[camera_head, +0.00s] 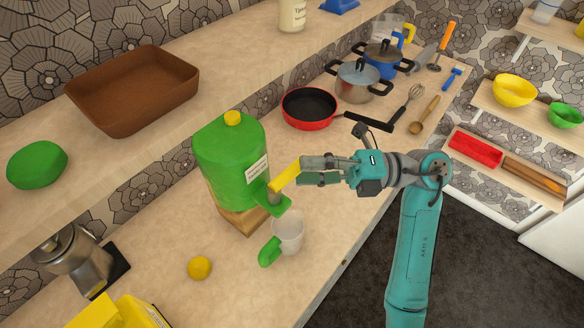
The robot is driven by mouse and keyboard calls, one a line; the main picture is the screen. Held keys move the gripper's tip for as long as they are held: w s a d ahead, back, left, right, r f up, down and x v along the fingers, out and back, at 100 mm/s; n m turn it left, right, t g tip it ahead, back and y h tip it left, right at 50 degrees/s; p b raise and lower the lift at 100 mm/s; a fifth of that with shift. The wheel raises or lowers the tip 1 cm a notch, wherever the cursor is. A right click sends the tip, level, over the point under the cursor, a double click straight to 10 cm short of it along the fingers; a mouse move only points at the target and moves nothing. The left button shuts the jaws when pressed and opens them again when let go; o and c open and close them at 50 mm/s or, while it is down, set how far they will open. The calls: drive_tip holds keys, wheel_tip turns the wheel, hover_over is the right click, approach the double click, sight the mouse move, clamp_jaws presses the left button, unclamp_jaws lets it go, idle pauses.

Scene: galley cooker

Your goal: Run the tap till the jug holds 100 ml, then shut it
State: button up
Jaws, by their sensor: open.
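A green canister (230,165) with a yellow cap and a white label stands on a wooden block (243,222). A tap with a yellow lever (286,177) sits low on its right side. A clear jug (290,234) with a green handle (269,252) stands upright on the counter below the tap. A green ledge partly overlaps the jug's rim from this angle. I cannot read its level or tell whether water is running. My gripper (305,171) is open, with its fingertips right at the lever's upper end; I cannot tell whether they touch it.
A lemon (199,267) lies left of the jug. A red pan (310,108), a steel pot (364,80), a whisk (408,103) and a wooden spoon (424,115) are behind my arm. The counter (335,215) right of the jug is clear up to its front edge.

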sight(292, 172)
drive_tip(key=shift+a+r, duration=0.15)
drive_tip(key=shift+a, duration=1.65)
clamp_jaws()
